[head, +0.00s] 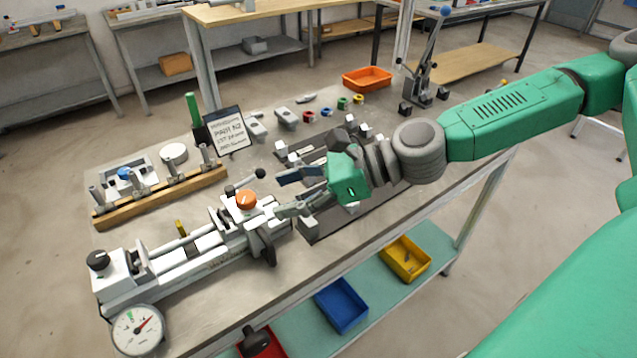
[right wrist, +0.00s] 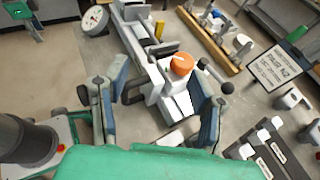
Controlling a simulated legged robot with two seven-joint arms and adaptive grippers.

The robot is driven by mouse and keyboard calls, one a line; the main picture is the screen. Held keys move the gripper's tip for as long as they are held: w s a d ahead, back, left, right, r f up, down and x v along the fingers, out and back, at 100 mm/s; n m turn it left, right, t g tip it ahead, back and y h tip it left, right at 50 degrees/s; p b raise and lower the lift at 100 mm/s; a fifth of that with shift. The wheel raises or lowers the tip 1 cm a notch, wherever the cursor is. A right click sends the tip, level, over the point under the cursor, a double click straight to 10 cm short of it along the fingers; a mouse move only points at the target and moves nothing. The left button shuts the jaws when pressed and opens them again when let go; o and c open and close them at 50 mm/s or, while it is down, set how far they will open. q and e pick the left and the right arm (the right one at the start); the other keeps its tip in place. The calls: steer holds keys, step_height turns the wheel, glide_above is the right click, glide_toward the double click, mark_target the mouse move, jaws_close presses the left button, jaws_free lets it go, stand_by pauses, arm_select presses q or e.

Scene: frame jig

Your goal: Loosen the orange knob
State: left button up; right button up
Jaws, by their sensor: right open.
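The orange knob (head: 246,199) is a round cap with a pale mark, on top of the white and grey frame jig (head: 205,242). My right gripper (head: 288,193) is open and empty, just right of the knob in the head view, its fingers pointing at it. In the right wrist view the knob (right wrist: 182,63) shows beyond the two spread fingers, and no finger touches it. A green and grey part at the top left corner of that view looks like my left gripper (right wrist: 22,10). It is too small and cut off to tell its jaws.
A black ball-ended lever (head: 245,182) stands close behind the knob. A dial gauge (head: 138,330) and black knob (head: 98,260) are at the jig's near left end. A wooden rack (head: 160,197) and sign (head: 227,130) stand behind. A dark fixture plate (head: 350,207) lies beneath my right gripper.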

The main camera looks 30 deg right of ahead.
steer(key=shift+s+d+r+p, duration=0.35)
steer(key=shift+s+d+p, duration=0.1)
steer(key=shift+s+p, duration=0.35)
steer(key=shift+s+d+r+p, duration=0.45)
steer(key=shift+s+p, duration=0.2)
steer(key=shift+s, duration=0.1)
steer(key=shift+s+d+r+p, duration=0.3)
steer(key=shift+s+d+p, duration=0.15)
steer(key=shift+s+p, duration=0.35)
steer(key=shift+d, duration=0.1)
